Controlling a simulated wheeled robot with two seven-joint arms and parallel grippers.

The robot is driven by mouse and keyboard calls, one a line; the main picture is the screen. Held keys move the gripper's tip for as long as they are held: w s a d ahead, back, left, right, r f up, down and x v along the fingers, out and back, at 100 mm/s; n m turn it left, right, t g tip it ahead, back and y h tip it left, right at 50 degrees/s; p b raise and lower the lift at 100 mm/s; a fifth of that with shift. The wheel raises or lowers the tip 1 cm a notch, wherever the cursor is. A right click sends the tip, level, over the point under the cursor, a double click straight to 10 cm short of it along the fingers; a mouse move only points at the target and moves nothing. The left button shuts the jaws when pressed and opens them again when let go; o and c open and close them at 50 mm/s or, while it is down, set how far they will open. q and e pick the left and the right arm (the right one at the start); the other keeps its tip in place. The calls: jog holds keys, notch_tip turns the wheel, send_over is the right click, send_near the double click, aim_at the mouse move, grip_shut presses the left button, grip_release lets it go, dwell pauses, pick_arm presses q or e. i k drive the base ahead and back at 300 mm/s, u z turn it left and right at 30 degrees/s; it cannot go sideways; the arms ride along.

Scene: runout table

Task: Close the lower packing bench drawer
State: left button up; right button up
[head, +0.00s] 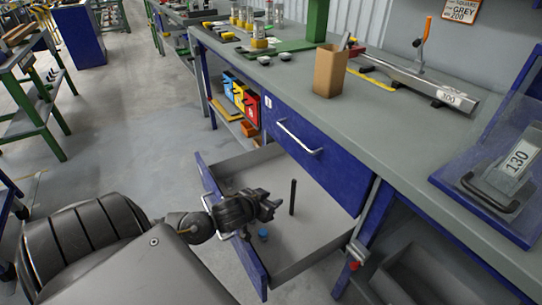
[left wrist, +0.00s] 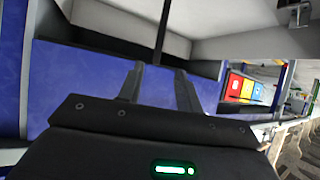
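The lower packing bench drawer (head: 325,235) is pulled out from under the bench, its grey inside visible. Its blue front panel (head: 248,262) stands away from the bench, with a pale handle partly hidden behind my arm. A black rod (head: 293,197) stands in the drawer, near a small blue item (head: 263,236). My right gripper is out of view.
The upper drawer (head: 312,150) is shut, with a pale bar handle. The bench top (head: 370,125) carries a cardboard box (head: 330,70) and a long metal bar (head: 420,83). Colored bins (head: 240,95) sit on a shelf beyond the drawer.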

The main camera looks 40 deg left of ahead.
aim_at(318, 226)
jog(key=k, duration=1)
